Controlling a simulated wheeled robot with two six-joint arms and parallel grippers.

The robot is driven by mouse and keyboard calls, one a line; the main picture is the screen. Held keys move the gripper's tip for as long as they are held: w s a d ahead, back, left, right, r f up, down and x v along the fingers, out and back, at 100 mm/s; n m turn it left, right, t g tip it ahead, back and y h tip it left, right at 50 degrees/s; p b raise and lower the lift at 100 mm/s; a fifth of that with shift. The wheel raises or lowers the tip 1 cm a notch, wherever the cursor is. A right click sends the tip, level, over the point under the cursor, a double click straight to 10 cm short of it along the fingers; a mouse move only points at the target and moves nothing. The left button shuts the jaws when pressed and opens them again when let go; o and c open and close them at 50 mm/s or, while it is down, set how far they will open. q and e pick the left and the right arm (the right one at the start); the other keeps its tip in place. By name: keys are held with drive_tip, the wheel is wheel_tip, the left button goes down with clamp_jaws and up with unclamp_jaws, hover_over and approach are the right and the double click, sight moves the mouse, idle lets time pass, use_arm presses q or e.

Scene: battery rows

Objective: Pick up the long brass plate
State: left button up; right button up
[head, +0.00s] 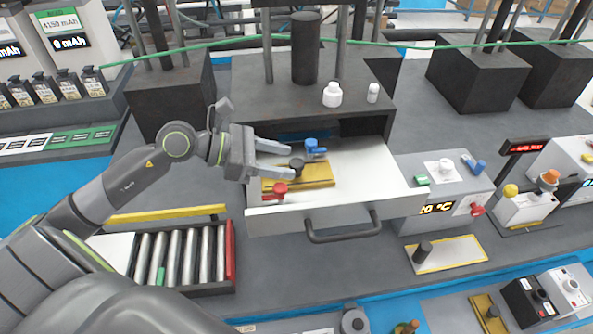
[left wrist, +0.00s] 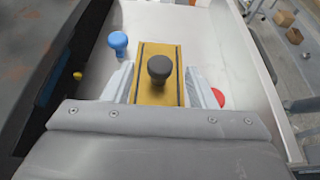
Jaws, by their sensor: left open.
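The long brass plate (head: 318,176) lies in the open white drawer and has a dark round knob (head: 296,164) on top. In the left wrist view the brass plate (left wrist: 157,58) points away from me, with the dark knob (left wrist: 160,70) standing up from it. My left gripper (head: 283,161) is open, with its fingers over the drawer. In the left wrist view the left gripper's fingers (left wrist: 162,83) lie on either side of the plate and knob. Whether they touch the plate I cannot tell. My right gripper is not in view.
A blue knobbed piece (head: 314,148) and a red knobbed piece (head: 279,192) lie in the drawer (head: 378,175) close to the plate. The drawer front has a dark handle (head: 343,232). A roller tray (head: 180,252) is at lower left. White bottles (head: 332,95) stand on the cabinet behind.

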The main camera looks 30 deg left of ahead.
sight(297, 162)
use_arm(q)
drive_tip(key=shift+p+x, duration=0.6)
drive_tip(key=shift+x, duration=0.4)
drive_tip(key=shift+p+x, duration=0.3)
drive_tip(key=shift+x, duration=0.75)
drive_tip(key=shift+f, duration=0.1)
clamp_jaws()
